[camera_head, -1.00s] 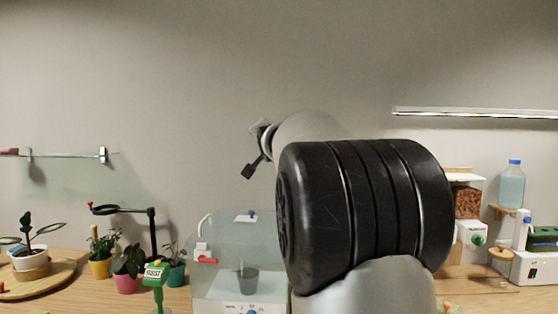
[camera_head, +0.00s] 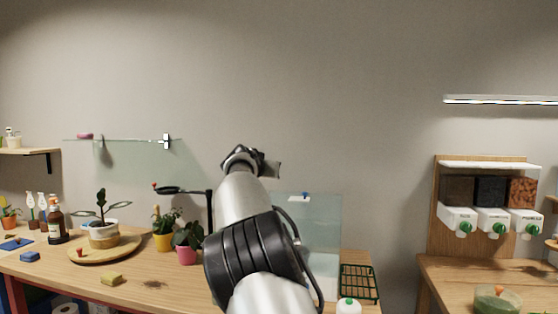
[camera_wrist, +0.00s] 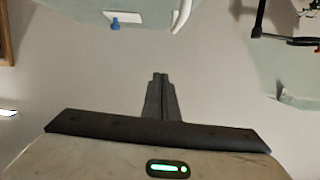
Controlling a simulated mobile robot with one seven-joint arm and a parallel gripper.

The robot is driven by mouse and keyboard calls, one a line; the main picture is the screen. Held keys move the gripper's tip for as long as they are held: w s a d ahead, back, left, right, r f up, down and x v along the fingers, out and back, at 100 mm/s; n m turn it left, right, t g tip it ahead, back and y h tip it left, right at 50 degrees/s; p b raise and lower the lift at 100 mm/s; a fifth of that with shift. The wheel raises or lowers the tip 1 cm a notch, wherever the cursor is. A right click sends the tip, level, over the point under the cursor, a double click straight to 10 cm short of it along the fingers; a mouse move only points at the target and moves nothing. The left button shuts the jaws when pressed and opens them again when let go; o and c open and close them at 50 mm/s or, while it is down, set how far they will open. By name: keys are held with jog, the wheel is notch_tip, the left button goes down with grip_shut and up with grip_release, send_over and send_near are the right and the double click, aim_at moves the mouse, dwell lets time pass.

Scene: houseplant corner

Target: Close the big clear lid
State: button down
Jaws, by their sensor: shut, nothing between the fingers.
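The big clear lid (camera_head: 325,222) is a see-through panel with a blue knob (camera_head: 306,195) on a white patch at its top. It stands behind my arm in the head view, which hides its left and lower parts; I cannot tell how far open it is. In the wrist view, the clear panel (camera_wrist: 150,8) shows at the top edge with the blue knob (camera_wrist: 115,23) and a curved white handle (camera_wrist: 181,18). My gripper (camera_wrist: 160,78) is shut and empty, apart from the lid. In the head view, my gripper (camera_head: 266,165) is raised above and left of the knob.
A glass shelf (camera_head: 125,140) is on the wall. Dispensers (camera_head: 490,200) stand on another table, across a gap.

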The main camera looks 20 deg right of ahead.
jog(key=f, duration=0.2)
jog(key=w+a+f+n+b, duration=0.1)
jog(key=a+f+n+b, duration=0.1)
jog(key=f, duration=0.1)
jog(key=shift+w+f+h, duration=0.15)
jog(key=shift+f+h, duration=0.15)
jog(key=shift+f, duration=0.05)
jog(key=shift+w+a+f+n+g+b, duration=0.1)
jog(key=shift+f+n+g+b, duration=0.25)
jog(key=shift+f, duration=0.5)
